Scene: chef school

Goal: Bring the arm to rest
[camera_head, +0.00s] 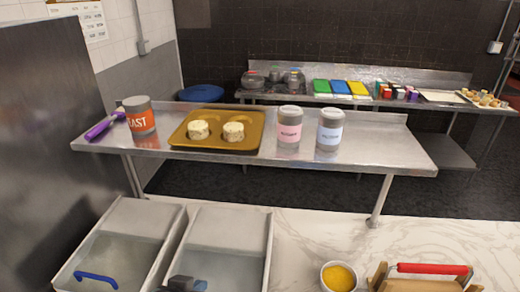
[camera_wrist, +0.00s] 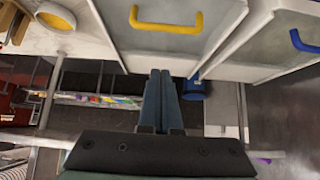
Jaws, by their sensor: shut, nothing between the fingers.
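My gripper (camera_wrist: 160,78) shows in the middle of the wrist view, its two blue-grey fingers side by side, shut and empty. In the head view a small blue-grey part at the bottom edge, over the front of the right-hand bin (camera_head: 228,238), looks like my gripper (camera_head: 186,284). Most of my arm is out of view there. The wrist view shows a yellow handle (camera_wrist: 166,22) and a blue handle (camera_wrist: 304,42) on the bins beyond the fingertips. The fingers appear apart from them.
A steel shelf (camera_head: 390,155) holds a brown tray (camera_head: 218,118) with two pale round pieces, several canisters and a purple-handled tool (camera_head: 101,128). The marble counter (camera_head: 320,235) bears a bowl of yellow food (camera_head: 339,277) and a red-handled wooden item (camera_head: 432,268). A grey panel (camera_head: 40,120) stands left.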

